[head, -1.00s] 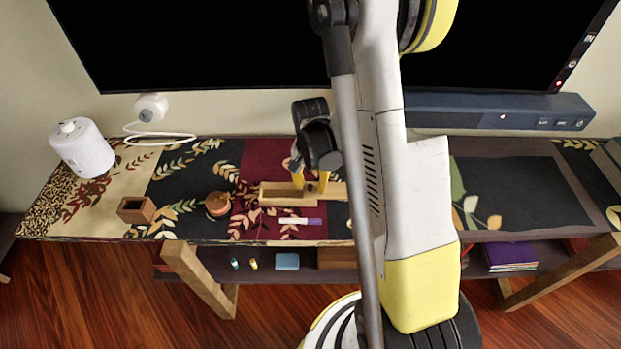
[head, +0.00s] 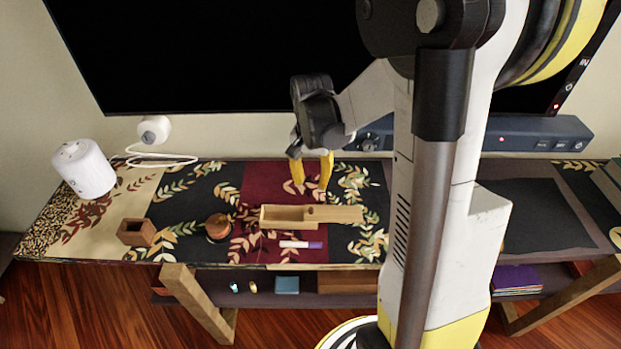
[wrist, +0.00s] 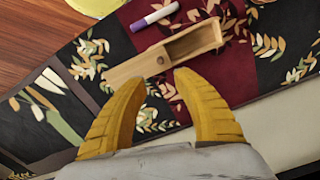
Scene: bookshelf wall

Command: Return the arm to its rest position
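My gripper (head: 311,174) has yellow fingers and hangs above the back of the shelf top, in front of the black screen. The fingers are spread apart with nothing between them. In the wrist view my gripper (wrist: 160,108) also shows open and empty. A wooden box with a sliding lid (head: 338,214) lies on the patterned runner, just in front of and below the fingers. The box also shows in the wrist view (wrist: 130,70), beyond the fingertips. My arm covers part of the right side of the shelf.
A purple and white marker (head: 300,244) lies in front of the box. A round wooden pot (head: 218,227), a small wooden cup (head: 136,232) and a white cylinder (head: 84,168) stand to the left. A soundbar (head: 540,135) runs along the back right, below the screen (head: 220,60).

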